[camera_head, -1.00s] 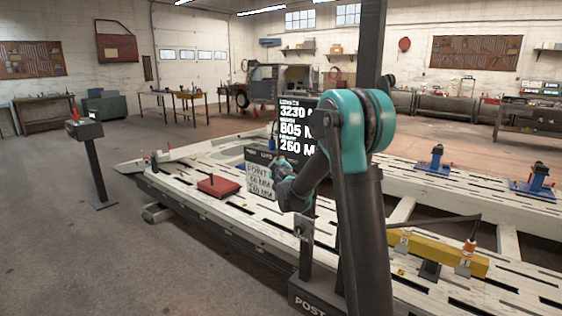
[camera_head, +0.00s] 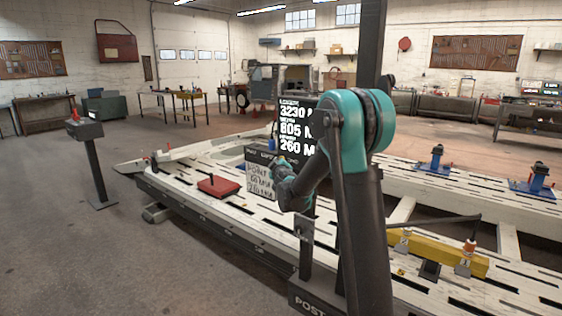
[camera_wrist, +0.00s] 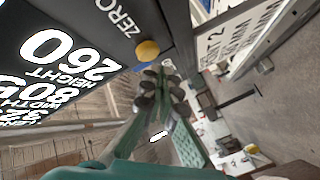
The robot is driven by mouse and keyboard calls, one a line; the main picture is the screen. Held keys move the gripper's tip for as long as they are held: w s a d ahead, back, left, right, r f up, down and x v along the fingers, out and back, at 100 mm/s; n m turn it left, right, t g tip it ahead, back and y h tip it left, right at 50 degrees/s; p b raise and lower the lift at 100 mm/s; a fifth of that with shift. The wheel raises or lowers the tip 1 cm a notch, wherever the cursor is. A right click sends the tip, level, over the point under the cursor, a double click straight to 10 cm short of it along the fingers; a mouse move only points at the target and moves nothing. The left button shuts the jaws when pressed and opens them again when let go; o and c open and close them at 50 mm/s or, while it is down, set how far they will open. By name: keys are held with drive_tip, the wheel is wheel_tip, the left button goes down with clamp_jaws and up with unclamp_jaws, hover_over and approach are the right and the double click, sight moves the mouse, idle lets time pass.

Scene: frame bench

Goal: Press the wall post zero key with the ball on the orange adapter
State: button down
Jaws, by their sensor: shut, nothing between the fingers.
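The wall post display (camera_head: 296,125) is a black panel with white figures, and it also shows in the wrist view (camera_wrist: 50,60). In the wrist view a round yellow key (camera_wrist: 148,49) sits beside the word ZERO on its dark edge strip. My gripper (camera_wrist: 160,88) is shut and empty, its fingertips close to that key. I cannot tell if they touch it. In the head view my gripper (camera_head: 281,163) is at the display's lower edge and partly hides it. An orange-topped adapter (camera_head: 469,246) stands on the yellow beam at right. No ball is clear on it.
The white frame bench (camera_head: 240,212) carries a red block (camera_head: 218,186), the yellow beam (camera_head: 435,252) and blue clamps (camera_head: 436,160). A dark pedestal (camera_head: 95,165) stands left. The floor at front left is clear.

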drive_tip(key=shift+w+d, duration=0.1)
drive_tip(key=shift+w+d, duration=0.2)
drive_tip(key=shift+w+d, duration=0.35)
drive_tip(key=shift+w, duration=0.05)
idle(1.0)
drive_tip(key=shift+s+a, duration=0.6)
drive_tip(key=shift+s, duration=0.1)
idle(0.3)
drive_tip(key=shift+s+a, duration=1.7)
drive_tip(key=shift+s, duration=0.2)
